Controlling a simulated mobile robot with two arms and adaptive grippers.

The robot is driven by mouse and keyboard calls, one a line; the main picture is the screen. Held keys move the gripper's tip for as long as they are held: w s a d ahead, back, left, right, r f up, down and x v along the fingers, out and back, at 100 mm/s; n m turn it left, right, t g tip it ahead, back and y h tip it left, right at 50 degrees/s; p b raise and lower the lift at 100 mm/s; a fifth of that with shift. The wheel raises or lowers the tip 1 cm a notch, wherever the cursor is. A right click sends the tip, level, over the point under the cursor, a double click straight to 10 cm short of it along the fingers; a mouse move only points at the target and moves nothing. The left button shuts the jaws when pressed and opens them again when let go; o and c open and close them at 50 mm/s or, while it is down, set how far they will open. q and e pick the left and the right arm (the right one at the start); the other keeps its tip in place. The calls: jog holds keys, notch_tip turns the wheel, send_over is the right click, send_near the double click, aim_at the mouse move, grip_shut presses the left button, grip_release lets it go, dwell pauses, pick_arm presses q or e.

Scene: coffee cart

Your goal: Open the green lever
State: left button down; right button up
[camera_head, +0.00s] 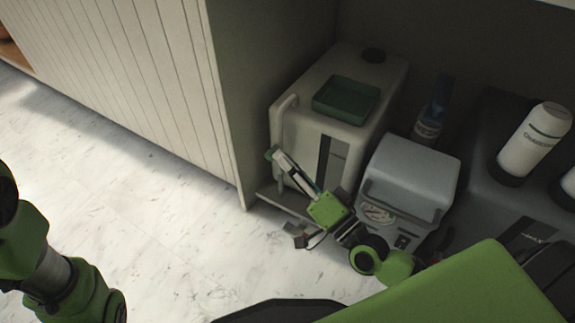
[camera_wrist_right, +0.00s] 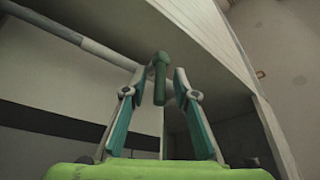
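In the right wrist view, the dark green lever (camera_wrist_right: 161,84) has a round top and a stem pointing down. It hangs between the two teal-padded fingers of my right gripper (camera_wrist_right: 159,73). The fingers are apart, with a visible gap on each side of the lever. In the head view, my right gripper (camera_head: 280,160) reaches up to the front of the white coffee machine (camera_head: 300,135), near its left side. The lever cannot be made out clearly there. My left arm shows at the left edge, but its gripper is out of the frame.
A green tray (camera_head: 346,100) sits on the white machine. A grey machine (camera_head: 410,180) stands to its right, close to my right arm. A blue bottle (camera_head: 432,110) and a white canister (camera_head: 535,140) stand farther right. A panelled cabinet side (camera_head: 130,75) borders the left; the floor is clear.

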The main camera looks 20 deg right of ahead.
grip_shut()
jog(key=f+t+b, duration=0.1)
jog(key=t+b, duration=0.1)
jog(key=b, duration=0.2)
jog(key=shift+w+f+m, duration=0.1)
jog(key=shift+f+m, duration=0.15)
jog(key=shift+m, duration=0.15)
jog(key=shift+a+b, duration=0.1)
jog(key=shift+b, duration=0.35)
jog(key=shift+w+a+f+m+t+h+b, duration=0.1)
jog(key=shift+f+m+t+h, duration=0.1)
jog(key=shift+m+t, duration=0.55)
jog(key=shift+w+a+f+m+t+h+b, duration=0.15)
jog(key=shift+m+t, duration=0.3)
jog(key=shift+t, duration=0.45)
jog(key=shift+d+f+m+t+h+b, duration=0.1)
jog(key=shift+f+m+t+h, duration=0.1)
jog(key=shift+m+t, duration=0.55)
jog(key=shift+t, duration=0.3)
grip_release()
